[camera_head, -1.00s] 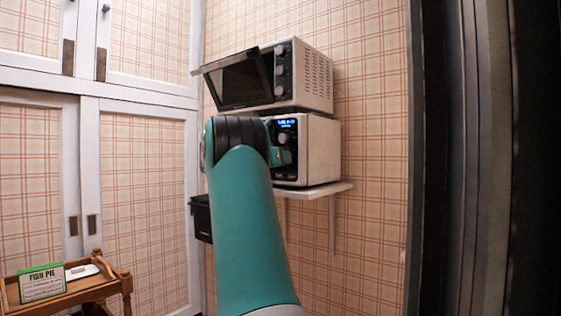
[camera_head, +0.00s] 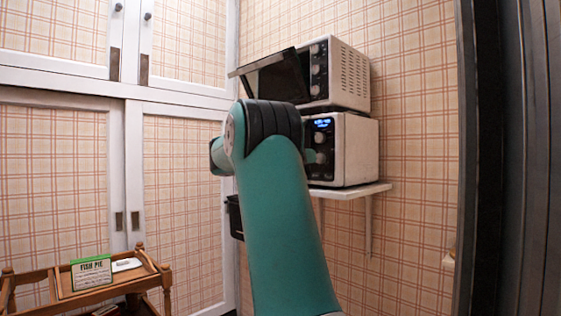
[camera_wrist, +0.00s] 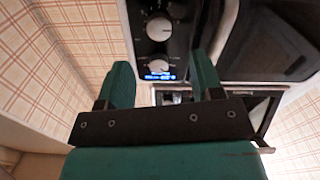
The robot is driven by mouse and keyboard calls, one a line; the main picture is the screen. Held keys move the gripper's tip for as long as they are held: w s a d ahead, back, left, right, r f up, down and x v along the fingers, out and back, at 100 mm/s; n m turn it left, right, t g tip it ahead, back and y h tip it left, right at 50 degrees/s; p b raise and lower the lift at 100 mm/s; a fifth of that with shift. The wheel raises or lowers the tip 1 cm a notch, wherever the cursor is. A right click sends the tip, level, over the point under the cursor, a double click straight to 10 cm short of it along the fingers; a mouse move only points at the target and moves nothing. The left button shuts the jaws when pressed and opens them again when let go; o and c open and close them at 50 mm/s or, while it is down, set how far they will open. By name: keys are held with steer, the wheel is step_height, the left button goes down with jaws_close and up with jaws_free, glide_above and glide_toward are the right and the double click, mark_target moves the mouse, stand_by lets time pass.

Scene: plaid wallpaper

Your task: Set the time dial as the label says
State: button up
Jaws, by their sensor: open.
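The lower white microwave (camera_head: 350,150) has a dark panel with a lit blue display (camera_head: 323,123) and round dials, the upper one (camera_head: 320,138) clearest. In the wrist view, which looks upside down, one dial (camera_wrist: 159,28) and another dial (camera_wrist: 160,64) beside the display (camera_wrist: 160,76) show; I cannot tell which sets time. A green and white FISH PIE package (camera_head: 92,274) stands on a wooden cart; its small print is unreadable. My gripper (camera_wrist: 162,72) is open and empty, its fingers framing the panel. In the head view my arm mostly hides it.
A second oven (camera_head: 340,75) with its door (camera_head: 272,78) hanging open sits on top of the microwave. Both stand on a white wall shelf (camera_head: 355,192). A white item (camera_head: 127,265) lies on the cart (camera_head: 105,290). White-framed cupboards fill the left.

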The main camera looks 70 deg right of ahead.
steer(key=b+v, duration=0.1)
steer(key=v, duration=0.8)
steer(key=shift+w+a, duration=0.15)
steer(key=shift+a, duration=0.2)
